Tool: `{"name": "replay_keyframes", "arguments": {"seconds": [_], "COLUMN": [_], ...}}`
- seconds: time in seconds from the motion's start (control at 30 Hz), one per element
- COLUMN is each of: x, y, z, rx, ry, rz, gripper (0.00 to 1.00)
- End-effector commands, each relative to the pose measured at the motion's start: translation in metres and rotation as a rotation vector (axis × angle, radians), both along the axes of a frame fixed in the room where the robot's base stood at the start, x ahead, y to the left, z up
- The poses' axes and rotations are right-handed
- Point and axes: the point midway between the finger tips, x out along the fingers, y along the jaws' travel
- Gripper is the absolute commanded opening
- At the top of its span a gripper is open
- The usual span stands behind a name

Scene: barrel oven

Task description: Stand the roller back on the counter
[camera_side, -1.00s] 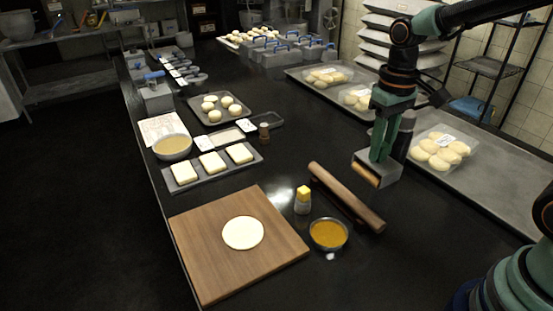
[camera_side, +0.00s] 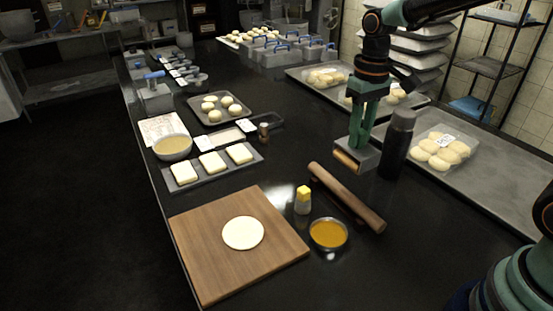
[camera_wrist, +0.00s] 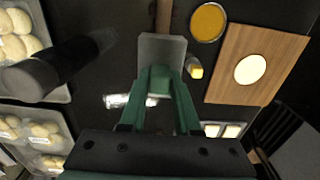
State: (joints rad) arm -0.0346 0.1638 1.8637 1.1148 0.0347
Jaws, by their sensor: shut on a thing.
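The roller (camera_side: 347,161) has a grey block-like body with a tan cylinder along its lower front edge. My gripper (camera_side: 358,140) is shut on the top of it from above. The roller hangs roughly level, seemingly just over the dark counter (camera_side: 290,150); the gap underneath is hard to judge. It is behind the long wooden rolling pin and left of a dark bottle. In the wrist view my gripper (camera_wrist: 160,92) holds the roller, whose grey top (camera_wrist: 162,52) shows beyond the fingers. The underside and the tan cylinder are hidden there.
The dark bottle (camera_side: 398,143) stands close to the right of the roller. The rolling pin (camera_side: 345,198), a yellow-capped shaker (camera_side: 303,200) and a bowl of orange filling (camera_side: 328,234) are in front. Bagged dough (camera_side: 440,148) lies at right. The counter left of the roller is clear.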

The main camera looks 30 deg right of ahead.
Motion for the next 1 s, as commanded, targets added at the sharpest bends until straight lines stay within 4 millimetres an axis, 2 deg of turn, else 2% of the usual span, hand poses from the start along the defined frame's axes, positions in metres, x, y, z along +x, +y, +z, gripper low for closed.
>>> {"name": "replay_keyframes", "arguments": {"seconds": [0.03, 0.2, 0.5, 0.7, 1.0], "x": [0.016, 0.061, 0.127, 0.155, 0.169], "y": [0.005, 0.022, 0.055, 0.075, 0.088], "z": [-0.001, -0.007, -0.033, -0.054, -0.069], "rx": [0.0, 0.0, -0.001, -0.001, 0.0], "ry": [0.001, 0.003, 0.004, 0.003, 0.001], "rz": [0.003, 0.003, 0.002, 0.001, 0.001], "gripper": [0.0, 0.0, 0.0, 0.0, 0.0]}}
